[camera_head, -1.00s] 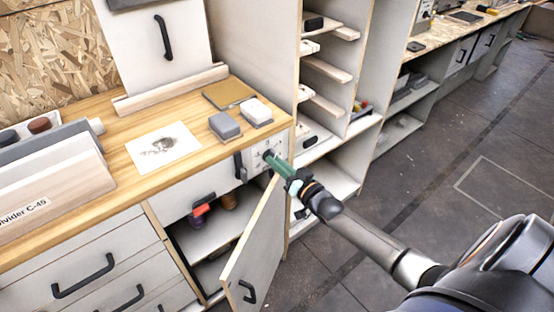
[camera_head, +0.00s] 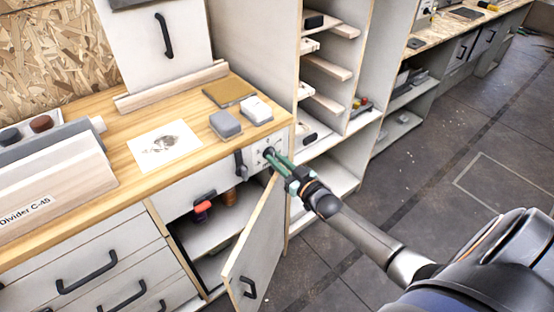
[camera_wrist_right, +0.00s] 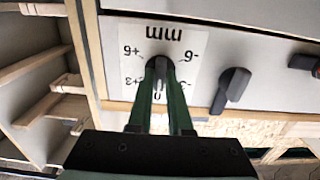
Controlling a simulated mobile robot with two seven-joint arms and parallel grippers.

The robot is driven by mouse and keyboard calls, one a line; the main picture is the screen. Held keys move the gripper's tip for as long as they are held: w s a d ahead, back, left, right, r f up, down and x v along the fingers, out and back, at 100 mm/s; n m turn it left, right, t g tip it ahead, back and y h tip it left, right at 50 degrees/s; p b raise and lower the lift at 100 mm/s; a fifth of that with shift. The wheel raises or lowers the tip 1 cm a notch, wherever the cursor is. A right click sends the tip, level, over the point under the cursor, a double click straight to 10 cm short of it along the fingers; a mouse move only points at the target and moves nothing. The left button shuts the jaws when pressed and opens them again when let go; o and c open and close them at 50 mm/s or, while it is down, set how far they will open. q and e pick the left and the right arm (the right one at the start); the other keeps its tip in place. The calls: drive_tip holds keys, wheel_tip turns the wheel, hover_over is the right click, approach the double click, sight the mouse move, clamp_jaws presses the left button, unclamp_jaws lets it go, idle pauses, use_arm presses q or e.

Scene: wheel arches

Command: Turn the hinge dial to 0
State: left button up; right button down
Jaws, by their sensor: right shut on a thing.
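The hinge dial (camera_wrist_right: 160,70) is a dark round knob on a white scale card (camera_wrist_right: 187,45) marked "mm", with numbers such as +6, -6 and +3. In the wrist view the card appears upside down. My right gripper (camera_wrist_right: 162,80) has its two green fingers on either side of the dial and is shut on it. The fingers hide part of the dial and some marks, so I cannot read its exact setting. In the head view the right gripper (camera_head: 276,160) reaches the card on the cabinet front from the right. My left gripper is not in view.
A dark handle (camera_wrist_right: 233,86) sits beside the card. Below, a cabinet door (camera_head: 257,240) stands open close under my right gripper. Grey and white blocks (camera_head: 225,124) lie on the worktop (camera_head: 100,140). Open shelves (camera_head: 325,100) stand to the right.

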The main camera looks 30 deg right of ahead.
drive_tip(key=c, duration=0.8)
unclamp_jaws()
drive_tip(key=shift+c, duration=0.2)
drive_tip(key=s+p, duration=0.1)
drive_tip(key=s, duration=1.1)
drive_tip(key=shift+s+d, duration=0.25)
drive_tip(key=shift+d, duration=0.2)
drive_tip(key=s+a+f+g+p, duration=0.2)
drive_tip(key=s+a+f+g, duration=0.2)
drive_tip(key=s+a, duration=0.3)
drive_tip(key=s+a+f+n+g+y+p, duration=0.1)
drive_tip(key=s+a+f+g+p, duration=0.1)
drive_tip(key=s+a+f+g, duration=0.2)
drive_tip(key=s+a+g, duration=0.1)
drive_tip(key=s+a, duration=0.2)
drive_tip(key=a, duration=0.4)
drive_tip(key=shift+s+a+p, duration=0.15)
drive_tip(key=shift+p, duration=0.15)
